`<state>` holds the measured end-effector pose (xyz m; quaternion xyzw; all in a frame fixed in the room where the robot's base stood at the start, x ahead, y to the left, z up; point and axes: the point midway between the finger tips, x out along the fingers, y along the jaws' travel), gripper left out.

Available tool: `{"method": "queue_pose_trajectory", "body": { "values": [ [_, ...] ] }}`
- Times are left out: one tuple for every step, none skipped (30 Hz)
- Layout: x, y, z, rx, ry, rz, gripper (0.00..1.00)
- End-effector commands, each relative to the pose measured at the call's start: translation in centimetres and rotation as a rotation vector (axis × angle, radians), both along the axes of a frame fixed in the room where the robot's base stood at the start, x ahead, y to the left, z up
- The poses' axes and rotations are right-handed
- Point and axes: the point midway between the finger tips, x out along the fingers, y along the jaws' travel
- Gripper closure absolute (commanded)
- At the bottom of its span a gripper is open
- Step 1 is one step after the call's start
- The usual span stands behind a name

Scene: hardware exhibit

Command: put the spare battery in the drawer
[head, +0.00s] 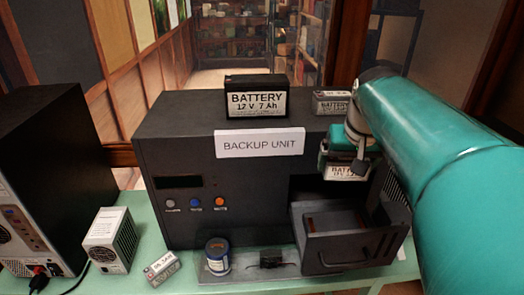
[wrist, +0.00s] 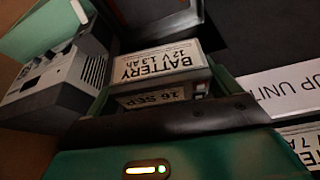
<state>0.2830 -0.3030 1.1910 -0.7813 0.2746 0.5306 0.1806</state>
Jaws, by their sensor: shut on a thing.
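My gripper (head: 345,156) is shut on a small grey battery (head: 347,173) with a white label. In the wrist view the battery (wrist: 160,65) sits between the jaws, labelled 12 V 1.3 Ah. The drawer (head: 350,247) is pulled out of the lower right of the black backup unit (head: 225,180). The held battery is raised above the back of the drawer, in front of the unit's dark opening. The visible part of the drawer's floor looks empty; its right rear is partly hidden.
A large black battery (head: 257,99) and a smaller grey one (head: 331,101) stand on the unit. A black computer case (head: 40,180) stands left.

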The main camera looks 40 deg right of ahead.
Motion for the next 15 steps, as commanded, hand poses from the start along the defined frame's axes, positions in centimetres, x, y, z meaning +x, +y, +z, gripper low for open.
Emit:
{"method": "queue_pose_trajectory", "body": {
  "values": [
    [-0.5,-0.2,0.3,-0.003,-0.007,-0.005,0.54],
    [-0.7,-0.1,-0.2,-0.001,-0.005,-0.006,0.54],
    [-0.9,-0.1,-1.2,0.000,-0.006,-0.006,0.54],
    [-1.0,-0.1,-1.8,0.000,-0.006,-0.006,0.54],
    [-0.9,-0.1,-2.3,-0.001,-0.006,-0.005,0.54],
    [-0.8,-0.1,-3.2,-0.001,-0.004,-0.005,0.54],
    [-0.8,0.0,-3.7,-0.001,-0.004,-0.005,0.54],
    [-0.7,0.0,-4.2,-0.001,-0.003,-0.004,0.54],
    [-0.7,0.0,-4.8,-0.001,-0.003,-0.004,0.54],
    [-0.8,0.0,-5.4,0.000,-0.003,-0.004,0.54],
    [-0.8,0.0,-5.8,-0.001,-0.004,-0.005,0.54],
    [-0.9,0.0,-6.2,-0.001,-0.004,-0.005,0.54],
    [-0.9,0.0,-6.4,-0.002,-0.006,-0.006,0.54],
    [-0.9,0.0,-6.6,-0.003,-0.007,-0.006,0.54],
    [-0.8,0.0,-6.8,-0.003,-0.008,-0.005,0.54]
  ]
}}
